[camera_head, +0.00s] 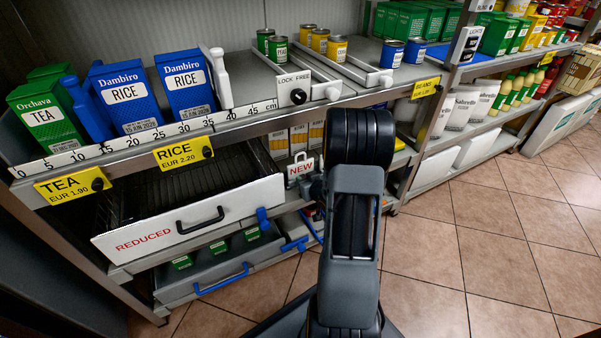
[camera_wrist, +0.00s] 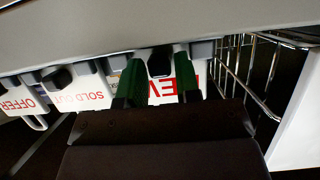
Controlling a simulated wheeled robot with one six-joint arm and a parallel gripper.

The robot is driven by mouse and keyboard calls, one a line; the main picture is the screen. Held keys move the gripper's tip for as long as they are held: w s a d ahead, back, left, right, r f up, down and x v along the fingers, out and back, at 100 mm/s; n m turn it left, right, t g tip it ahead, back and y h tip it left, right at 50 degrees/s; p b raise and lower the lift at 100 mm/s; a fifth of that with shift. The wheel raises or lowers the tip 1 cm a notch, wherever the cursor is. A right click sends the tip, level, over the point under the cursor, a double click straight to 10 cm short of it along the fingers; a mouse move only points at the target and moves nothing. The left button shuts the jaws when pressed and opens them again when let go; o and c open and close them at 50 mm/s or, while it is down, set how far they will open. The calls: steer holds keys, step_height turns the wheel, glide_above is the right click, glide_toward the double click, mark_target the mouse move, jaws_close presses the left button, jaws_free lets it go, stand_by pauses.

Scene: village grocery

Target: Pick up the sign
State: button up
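In the wrist view the NEW sign (camera_wrist: 164,86) is close ahead, partly hidden behind my fingers. A dark knob (camera_wrist: 158,66) shows at its upper edge. My gripper (camera_wrist: 161,60) has its two green fingers apart, one on each side of this knob. A small gap seems to remain; firm contact does not show. In the head view my arm hides most of the gripper.
Signs "SOLD OUT" (camera_wrist: 82,97) and "OFFER" (camera_wrist: 18,103) hang left of it in the wrist view. A shelf underside (camera_wrist: 150,25) lies close above. A wire rack (camera_wrist: 245,75) stands right. The drawer marked REDUCED (camera_head: 190,218) sticks out left; tiled floor (camera_head: 450,240) is clear right.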

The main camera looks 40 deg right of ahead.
jaws_close()
steer(key=shift+r, duration=0.1)
